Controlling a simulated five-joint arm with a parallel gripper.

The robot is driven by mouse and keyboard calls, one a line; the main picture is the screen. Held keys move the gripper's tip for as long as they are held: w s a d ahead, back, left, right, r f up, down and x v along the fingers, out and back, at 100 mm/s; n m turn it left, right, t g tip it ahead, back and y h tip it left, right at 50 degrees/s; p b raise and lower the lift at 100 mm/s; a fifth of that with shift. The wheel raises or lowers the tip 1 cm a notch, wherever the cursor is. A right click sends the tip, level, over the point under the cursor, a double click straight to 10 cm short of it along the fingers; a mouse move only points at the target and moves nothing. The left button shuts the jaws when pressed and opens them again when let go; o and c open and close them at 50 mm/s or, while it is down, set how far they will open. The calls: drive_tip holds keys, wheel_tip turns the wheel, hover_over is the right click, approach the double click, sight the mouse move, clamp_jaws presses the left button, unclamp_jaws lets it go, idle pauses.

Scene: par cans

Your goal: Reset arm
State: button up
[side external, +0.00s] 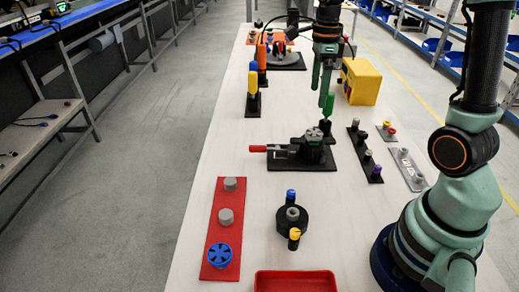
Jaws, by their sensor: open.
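My gripper (322,85) hangs pointing down over the far middle of the white table. Its fingers are open. Just below the fingertips stands a green-topped piece (329,104) on a dark base; I cannot tell whether the fingers touch it. My arm comes in from the right side of the picture.
A yellow box (361,82) is right of my gripper. A red plate (212,252) with grey parts, a black round stand (283,222) and a red tray (296,281) are nearer. Bare table lies between them.

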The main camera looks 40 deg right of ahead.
drive_tip(key=s+a+r+n+t, duration=0.2)
drive_tip(key=s+a+n, duration=0.2)
drive_tip(key=n, duration=0.9)
drive_tip(key=s+a+r+n+t, duration=0.2)
drive_tip(key=a+n, duration=0.6)
drive_tip(key=n, duration=0.5)
drive_tip(key=shift+s+r+n+t, duration=0.35)
drive_tip(key=shift+s+t, duration=0.35)
drive_tip(key=shift+s, duration=0.5)
